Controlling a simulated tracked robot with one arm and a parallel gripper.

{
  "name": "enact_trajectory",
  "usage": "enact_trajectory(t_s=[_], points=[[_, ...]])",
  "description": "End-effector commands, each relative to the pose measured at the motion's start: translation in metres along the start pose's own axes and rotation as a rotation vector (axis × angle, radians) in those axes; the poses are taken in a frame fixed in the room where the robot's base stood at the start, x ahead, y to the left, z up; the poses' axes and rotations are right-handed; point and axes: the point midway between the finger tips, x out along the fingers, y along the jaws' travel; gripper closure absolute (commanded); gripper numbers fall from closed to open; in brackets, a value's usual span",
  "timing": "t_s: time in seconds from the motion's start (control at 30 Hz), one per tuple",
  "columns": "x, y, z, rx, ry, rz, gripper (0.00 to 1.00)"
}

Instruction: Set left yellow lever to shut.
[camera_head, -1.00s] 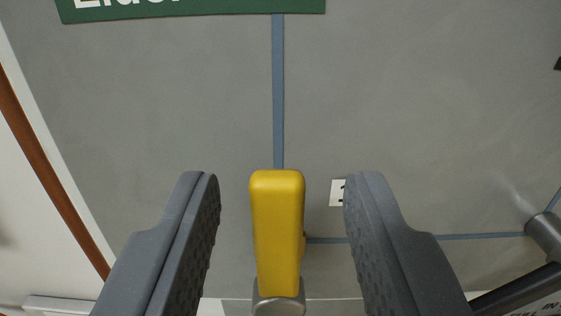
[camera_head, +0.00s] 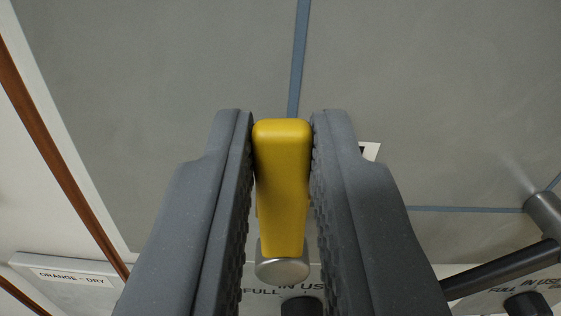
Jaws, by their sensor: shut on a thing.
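The yellow lever (camera_head: 282,185) stands in the middle of the head camera view, with a round metal hub (camera_head: 282,271) at its lower end. It points up the picture, roughly along the blue line on the panel. My gripper (camera_head: 281,125) has one finger on each side of the lever, and its ridged pads press against it. The gripper is shut on the lever. The fingers partly hide the panel around the lever.
The grey panel (camera_head: 450,90) with blue lines (camera_head: 298,60) lies behind. A dark bar (camera_head: 500,271) with a round end is at the right. Labels reading "FULL" and "IN USE" (camera_head: 265,293) and "ORANGE = DRY" (camera_head: 72,278) are low. A brown strip (camera_head: 50,150) runs down the left.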

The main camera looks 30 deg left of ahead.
Motion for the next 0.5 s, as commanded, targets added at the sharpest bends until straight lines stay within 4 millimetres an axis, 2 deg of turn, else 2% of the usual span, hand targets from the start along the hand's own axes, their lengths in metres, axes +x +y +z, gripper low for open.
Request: enact_trajectory(t_s=[0.5], points=[[-0.001, -0.024, 0.011, -0.433, -0.002, 0.003, 1.0]])
